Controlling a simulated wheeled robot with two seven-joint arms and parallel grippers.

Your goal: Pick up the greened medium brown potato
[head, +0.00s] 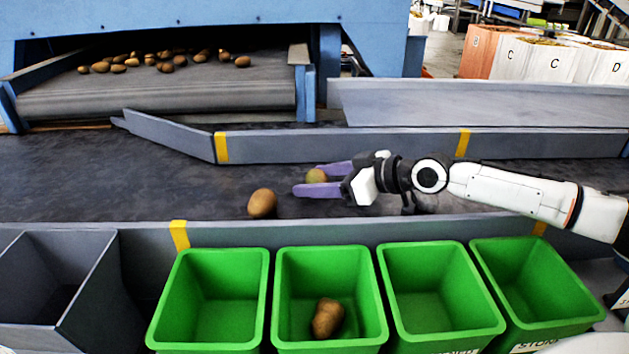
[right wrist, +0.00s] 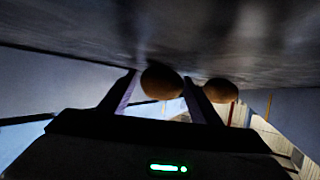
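A brown potato with a greenish tint (head: 316,175) lies on the dark conveyor belt, between the purple fingertips of my right gripper (head: 307,179). The right gripper is open around it; in the right wrist view this potato (right wrist: 161,80) sits between the fingers, with a gap at the left finger. A second, plainer brown potato (head: 262,203) lies on the belt to the left, outside the fingers. In the right wrist view it shows just beyond the right finger (right wrist: 220,91). My left gripper is not in view.
Several green bins (head: 215,254) stand along the front, and one holds brown potatoes (head: 327,318). A grey bin (head: 88,325) stands at front left. Grey rails (head: 340,145) border the belt. More potatoes (head: 166,67) lie on the rear feeder. The belt's left part is clear.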

